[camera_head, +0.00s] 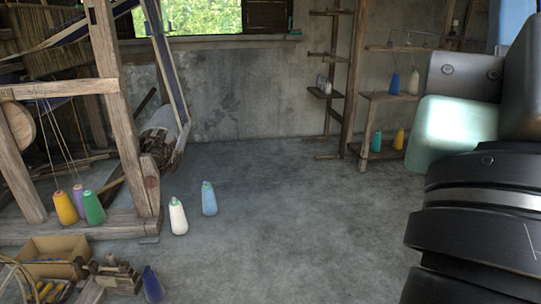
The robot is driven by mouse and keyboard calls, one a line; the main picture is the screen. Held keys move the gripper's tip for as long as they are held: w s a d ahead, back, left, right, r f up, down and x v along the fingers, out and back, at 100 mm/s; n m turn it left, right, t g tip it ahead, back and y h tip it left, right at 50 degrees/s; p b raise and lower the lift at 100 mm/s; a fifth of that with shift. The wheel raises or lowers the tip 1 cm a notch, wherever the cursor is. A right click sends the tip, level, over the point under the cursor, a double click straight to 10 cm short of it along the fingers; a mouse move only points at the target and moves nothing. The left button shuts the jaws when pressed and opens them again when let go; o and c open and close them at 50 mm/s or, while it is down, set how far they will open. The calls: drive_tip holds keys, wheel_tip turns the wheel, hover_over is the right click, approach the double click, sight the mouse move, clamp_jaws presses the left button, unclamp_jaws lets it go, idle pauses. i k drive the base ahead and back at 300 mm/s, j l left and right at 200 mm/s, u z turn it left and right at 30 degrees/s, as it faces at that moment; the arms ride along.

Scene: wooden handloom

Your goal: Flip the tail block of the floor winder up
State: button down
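A low wooden device (118,278) that looks like the floor winder sits on the floor at the lower left, partly cut off by the bottom edge. It has small wooden blocks and dark parts on top. It is too small for me to tell which piece is the tail block or how it is tilted. My arm (470,225) fills the right side, close to the camera and far from the winder. I cannot make out any gripper fingertips on it.
Shelves (385,100) stand at the back right. The middle floor is clear.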

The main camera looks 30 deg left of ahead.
sight(125, 267)
drive_tip(key=i+j+u, duration=0.15)
drive_tip(key=i+u, duration=0.25)
drive_tip(key=i+j+u, duration=0.1)
drive_tip(key=i+u, duration=0.55)
drive_tip(key=u, duration=0.15)
drive_tip(key=i+l+u, duration=0.2)
drive_tip(key=i+u, duration=0.7)
drive_tip(key=i+l+u, duration=0.25)
drive_tip(key=u, duration=0.2)
drive_tip(key=i+l+u, duration=0.35)
drive_tip(key=u, duration=0.15)
